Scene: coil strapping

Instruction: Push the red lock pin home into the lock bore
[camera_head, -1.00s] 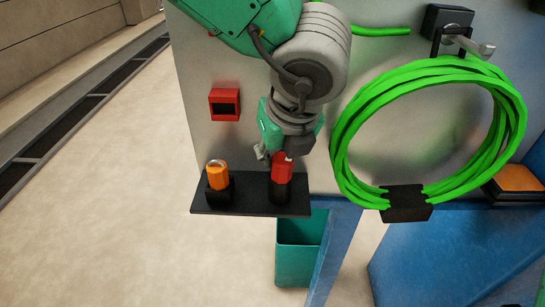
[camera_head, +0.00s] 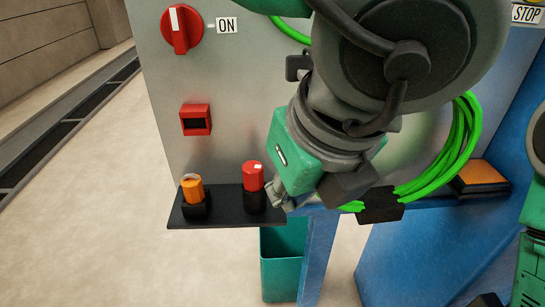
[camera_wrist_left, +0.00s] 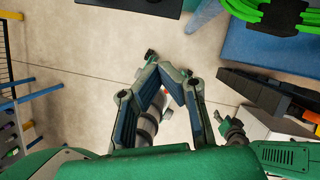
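The red lock pin (camera_head: 253,177) stands upright in a black holder on a dark shelf (camera_head: 228,213). A red square housing (camera_head: 196,119) with a dark opening, which looks like the lock bore, is on the grey panel above the shelf. My left gripper (camera_head: 278,203) is low at the shelf's right end, just right of the pin; whether it touches the pin I cannot tell. In the left wrist view its fingers (camera_wrist_left: 163,68) are drawn together at the tips, with no pin seen between them. My right gripper is not clearly seen; only a green arm part shows at the right edge.
An orange pin (camera_head: 192,188) stands left of the red one. A red ON knob (camera_head: 181,28) is at the upper left. A green coil (camera_head: 458,150) hangs behind my arm. A teal bin (camera_head: 281,265) is under the shelf. Floor at left is clear.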

